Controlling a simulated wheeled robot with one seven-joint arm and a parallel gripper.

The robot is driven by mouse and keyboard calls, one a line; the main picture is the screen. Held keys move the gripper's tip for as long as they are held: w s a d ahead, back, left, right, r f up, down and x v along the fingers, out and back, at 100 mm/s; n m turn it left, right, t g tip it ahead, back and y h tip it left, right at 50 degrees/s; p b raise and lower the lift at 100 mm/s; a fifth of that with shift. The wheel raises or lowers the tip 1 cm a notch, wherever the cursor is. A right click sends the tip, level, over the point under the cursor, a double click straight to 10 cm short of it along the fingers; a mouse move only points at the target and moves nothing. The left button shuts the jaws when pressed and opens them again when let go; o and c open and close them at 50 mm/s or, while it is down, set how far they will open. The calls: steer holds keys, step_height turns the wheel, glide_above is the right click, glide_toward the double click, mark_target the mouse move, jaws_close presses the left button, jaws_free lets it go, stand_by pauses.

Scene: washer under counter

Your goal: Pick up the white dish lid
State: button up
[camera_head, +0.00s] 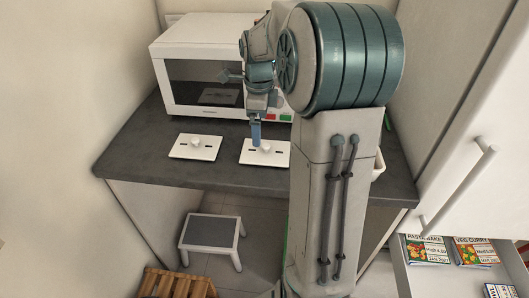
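One lid (185,151) is at the left and stands clear of my arm. The other lid (279,160) is further right, and my arm hides part of its right side. My gripper (256,143) points down over this right lid, with its tip just beside the knob. Only one blue finger shows clearly, so I cannot tell its opening or whether it touches the knob.
A white microwave (205,112) stands on the counter (140,160) behind the lids. A grey-topped stool (212,231) is on the floor in front. A wooden slatted item (177,284) is at the bottom edge. At the right, an open drawer (435,282) holds food packets.

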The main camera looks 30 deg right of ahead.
mark_target(264, 144)
step_height(264, 144, down, 3)
steer(key=shift+f, duration=0.1)
steer(key=f, duration=0.3)
steer(key=d+f, duration=0.1)
steer(key=shift+s+f+p, duration=0.3)
steer(key=shift+s+f, duration=0.05)
steer(key=shift+a+f, duration=0.1)
steer(key=shift+f, duration=0.1)
steer(key=c, duration=0.6)
